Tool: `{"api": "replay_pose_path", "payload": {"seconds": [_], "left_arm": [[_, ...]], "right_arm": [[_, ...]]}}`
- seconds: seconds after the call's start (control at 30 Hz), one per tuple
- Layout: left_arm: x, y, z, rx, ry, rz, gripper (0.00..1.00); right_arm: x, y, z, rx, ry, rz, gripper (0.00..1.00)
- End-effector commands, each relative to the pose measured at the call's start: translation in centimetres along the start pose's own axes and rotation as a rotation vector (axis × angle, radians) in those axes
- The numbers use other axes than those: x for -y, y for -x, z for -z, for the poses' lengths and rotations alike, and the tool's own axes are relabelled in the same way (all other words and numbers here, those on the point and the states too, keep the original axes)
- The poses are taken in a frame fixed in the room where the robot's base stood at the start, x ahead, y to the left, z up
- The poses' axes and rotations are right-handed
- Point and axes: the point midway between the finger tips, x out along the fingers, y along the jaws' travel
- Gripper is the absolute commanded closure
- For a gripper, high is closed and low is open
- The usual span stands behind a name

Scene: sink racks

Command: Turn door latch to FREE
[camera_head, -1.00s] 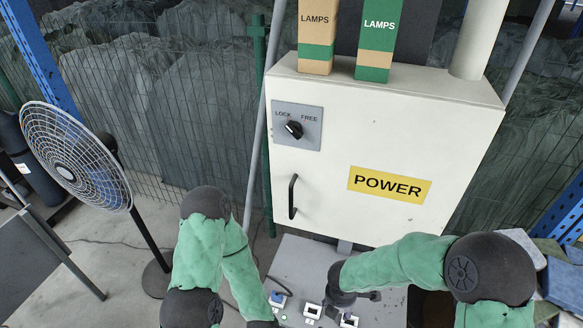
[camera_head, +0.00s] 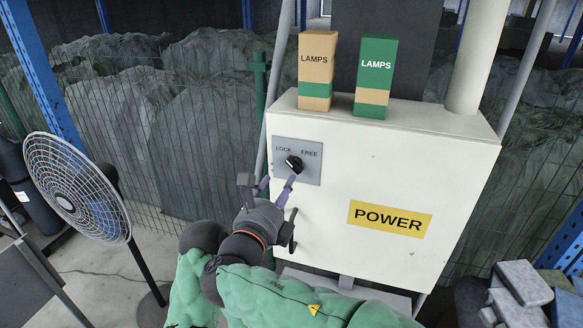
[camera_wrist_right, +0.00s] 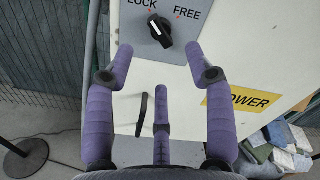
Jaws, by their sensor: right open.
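The door latch is a black knob (camera_head: 294,163) on a grey plate (camera_head: 311,176) marked LOCK and FREE, on the white cabinet door (camera_head: 340,220). In the right wrist view the knob (camera_wrist_right: 160,30) has its white mark pointing up-left, toward LOCK. My right gripper (camera_head: 277,183) is just below and left of the knob, fingers pointing up at it. In the wrist view its purple fingers (camera_wrist_right: 159,52) are spread wide and empty, with the knob beyond the tips, between them. I see no contact. My left gripper is not visible; my left arm is partly hidden behind the right.
Two LAMPS boxes, one tan (camera_head: 316,75) and one green (camera_head: 376,78), stand on the cabinet. The black door handle (camera_wrist_right: 142,112) is below the latch. A fan (camera_head: 76,187) stands at left; a yellow POWER sign (camera_head: 390,218) is on the door.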

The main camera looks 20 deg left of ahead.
Motion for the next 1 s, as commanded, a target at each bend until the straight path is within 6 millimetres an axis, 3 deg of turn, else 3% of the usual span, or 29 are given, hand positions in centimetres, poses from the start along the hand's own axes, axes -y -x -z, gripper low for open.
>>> {"api": "replay_pose_path", "payload": {"seconds": [0.3, 0.5, 0.93, 1.0], "left_arm": [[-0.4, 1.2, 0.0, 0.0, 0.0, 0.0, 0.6], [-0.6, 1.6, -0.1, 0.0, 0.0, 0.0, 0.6], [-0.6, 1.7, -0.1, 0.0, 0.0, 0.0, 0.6], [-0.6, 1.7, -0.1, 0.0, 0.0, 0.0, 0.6]], "right_arm": [[0.0, -5.8, 0.0, -0.004, -0.001, -0.001, 0.46], [0.0, -8.2, 0.1, -0.004, -0.002, -0.002, 0.46], [-0.1, -9.0, 0.1, -0.002, -0.002, -0.003, 0.46], [-0.1, -9.0, 0.1, -0.002, -0.002, -0.002, 0.63]]}}
